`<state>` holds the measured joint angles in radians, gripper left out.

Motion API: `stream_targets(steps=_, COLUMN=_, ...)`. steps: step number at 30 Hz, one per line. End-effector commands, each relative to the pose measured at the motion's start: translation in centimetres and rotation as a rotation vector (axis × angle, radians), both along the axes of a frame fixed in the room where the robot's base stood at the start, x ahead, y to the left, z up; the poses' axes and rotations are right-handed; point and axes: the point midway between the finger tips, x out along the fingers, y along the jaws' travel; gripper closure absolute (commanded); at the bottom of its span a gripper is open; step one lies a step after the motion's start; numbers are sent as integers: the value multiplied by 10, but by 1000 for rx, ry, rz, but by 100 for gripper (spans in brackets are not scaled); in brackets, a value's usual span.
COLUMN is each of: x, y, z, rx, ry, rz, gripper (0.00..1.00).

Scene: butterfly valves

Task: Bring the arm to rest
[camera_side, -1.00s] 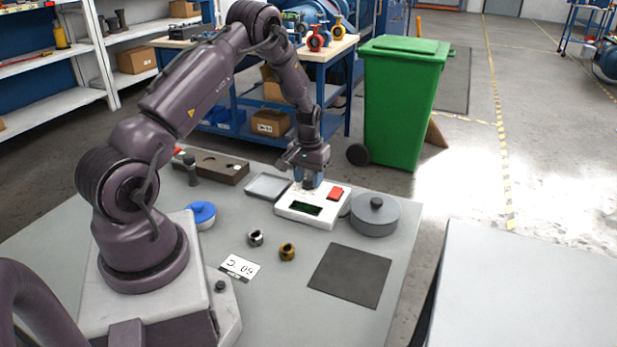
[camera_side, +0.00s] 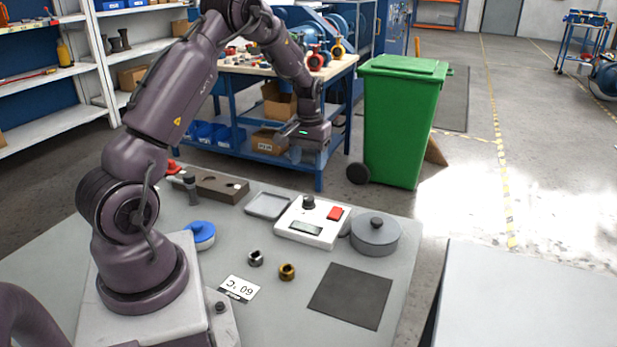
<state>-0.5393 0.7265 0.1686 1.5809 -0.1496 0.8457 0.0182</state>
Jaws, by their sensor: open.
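My gripper (camera_side: 309,154) hangs in the air above the far side of the grey table (camera_side: 225,310), with its fingers pointing down. It is open, with nothing seen between the fingers. The fingers are small and dark against the blue workbench behind. Below it, and apart from it, stands a white device (camera_side: 294,235) with a black knob (camera_side: 308,203), a display (camera_side: 305,228) and a red button (camera_side: 335,213). My arm is bent, with its elbow high at the top of the picture.
A grey lidded pot (camera_side: 375,236), shallow tray (camera_side: 267,205), brown block (camera_side: 220,187), blue-topped dish (camera_side: 201,232), silver ring (camera_side: 255,258), brass ring (camera_side: 287,271), card (camera_side: 239,288) and dark mat (camera_side: 350,296) lie on the table. A green bin (camera_side: 400,125) stands beyond. Air around my gripper looks clear.

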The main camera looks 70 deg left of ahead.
Motion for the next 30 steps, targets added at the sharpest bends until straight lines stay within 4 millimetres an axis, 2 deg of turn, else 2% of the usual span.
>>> stream_targets(steps=3, x=0, y=0, z=13, rx=1, ry=-1, rz=-1, gripper=41)
stream_targets(steps=7, x=0, y=0, z=18, rx=0, ry=1, rz=-1, gripper=41)
stream_targets(steps=15, x=0, y=0, z=18, rx=0, ry=1, rz=0, gripper=41)
stream_targets(steps=19, x=-12, y=-8, z=8, rx=-21, ry=37, rz=-3, gripper=41)
stream_targets(steps=20, x=-17, y=-12, z=7, rx=-29, ry=47, rz=-4, gripper=41)
stream_targets(steps=23, x=-28, y=-35, z=25, rx=-38, ry=47, rz=-36, gripper=41)
stream_targets(steps=30, x=-52, y=-117, z=93, rx=-17, ry=-24, rz=-199, gripper=41)
